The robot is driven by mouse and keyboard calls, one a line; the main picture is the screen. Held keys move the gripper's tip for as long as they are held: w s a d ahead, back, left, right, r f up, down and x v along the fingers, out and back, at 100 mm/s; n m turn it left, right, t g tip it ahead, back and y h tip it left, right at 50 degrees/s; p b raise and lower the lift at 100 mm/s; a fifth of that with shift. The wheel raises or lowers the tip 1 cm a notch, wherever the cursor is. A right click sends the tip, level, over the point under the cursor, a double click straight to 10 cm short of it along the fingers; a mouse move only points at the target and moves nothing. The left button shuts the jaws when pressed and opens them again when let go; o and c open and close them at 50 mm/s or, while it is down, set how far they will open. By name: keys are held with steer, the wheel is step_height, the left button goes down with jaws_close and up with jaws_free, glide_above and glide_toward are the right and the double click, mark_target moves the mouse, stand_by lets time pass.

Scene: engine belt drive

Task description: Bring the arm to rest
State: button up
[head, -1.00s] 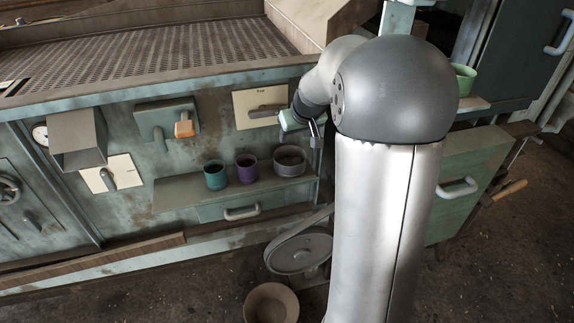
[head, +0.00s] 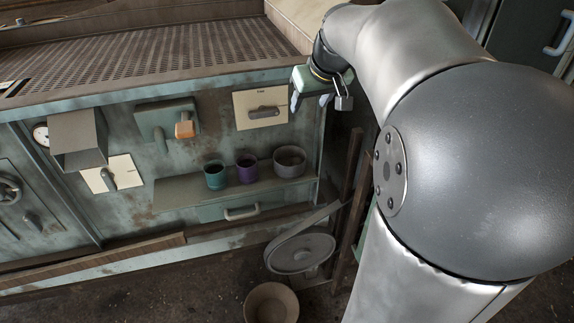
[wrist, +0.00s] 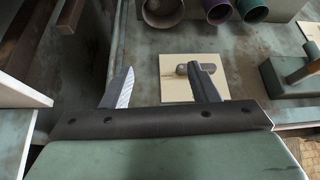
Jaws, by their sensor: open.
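My gripper (head: 312,103) is in the air in front of the machine's panel, just right of the cream plate with a grey lever (head: 264,112). Its two fingers are apart and nothing is between them. In the wrist view my gripper (wrist: 160,88) shows two spread fingers, with the cream plate (wrist: 176,68) beyond them. The right finger overlaps part of the lever (wrist: 188,70) in that view. I cannot tell if it touches. My arm fills the right side of the head view.
A shelf (head: 190,192) holds a teal cup (head: 215,180), a purple cup (head: 246,174) and a grey bowl (head: 290,167). An orange-handled switch (head: 184,129) is on the panel. Below are a belt pulley (head: 300,255) and a brown bowl (head: 271,304) on the floor.

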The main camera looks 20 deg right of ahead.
steer(key=s+a+f+g+p, duration=0.2)
steer(key=s+a+f, duration=0.3)
steer(key=s+a, duration=0.3)
steer(key=s+a+f+n+g+p, duration=0.1)
steer(key=s+a+f+g+p, duration=0.2)
steer(key=s, duration=1.1)
steer(key=a+f+p, duration=0.1)
steer(key=a+f, duration=0.2)
steer(key=a, duration=0.3)
steer(key=shift+s+a+f+g+y+p, duration=0.2)
steer(key=shift+s+g+y+p, duration=0.1)
steer(key=shift+s, duration=0.1)
